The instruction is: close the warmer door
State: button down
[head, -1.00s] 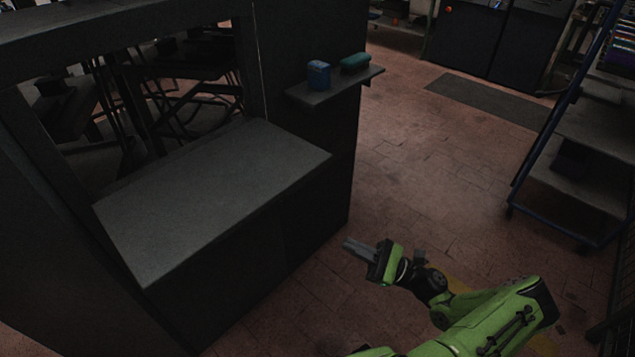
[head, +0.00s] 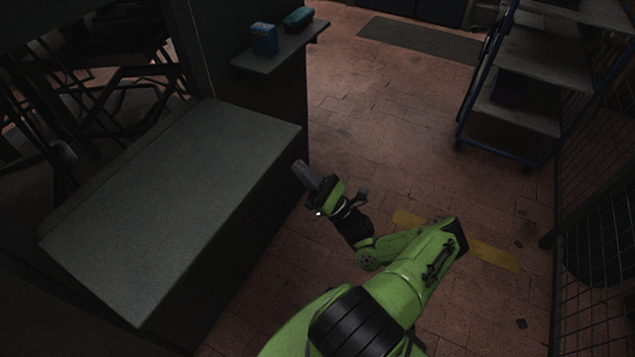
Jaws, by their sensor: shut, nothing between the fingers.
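I cannot make out a warmer or its door for certain in this dim view. My gripper (head: 303,168) is shut and empty, at the end of my green arm. It points up and left in the picture, near the right end of a dark cabinet with a flat grey top (head: 185,190). In the picture the fingertips lie close to the cabinet's right edge, and I cannot tell whether they touch it. The cabinet's front below the top is in deep shadow.
A small shelf (head: 283,52) on the dark wall holds a blue box (head: 264,38) and a teal item (head: 298,18). A blue-framed shelf rack (head: 520,85) stands at the upper right, with wire mesh (head: 605,215) at the right edge. The tiled floor (head: 385,130) between is clear.

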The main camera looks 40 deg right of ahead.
jog(key=r, duration=0.4)
jog(key=shift+w+a+r, duration=0.15)
jog(key=shift+w+r, duration=0.05)
jog(key=shift+w, duration=0.1)
jog(key=shift+r+p, duration=0.15)
jog(key=shift+p, duration=0.25)
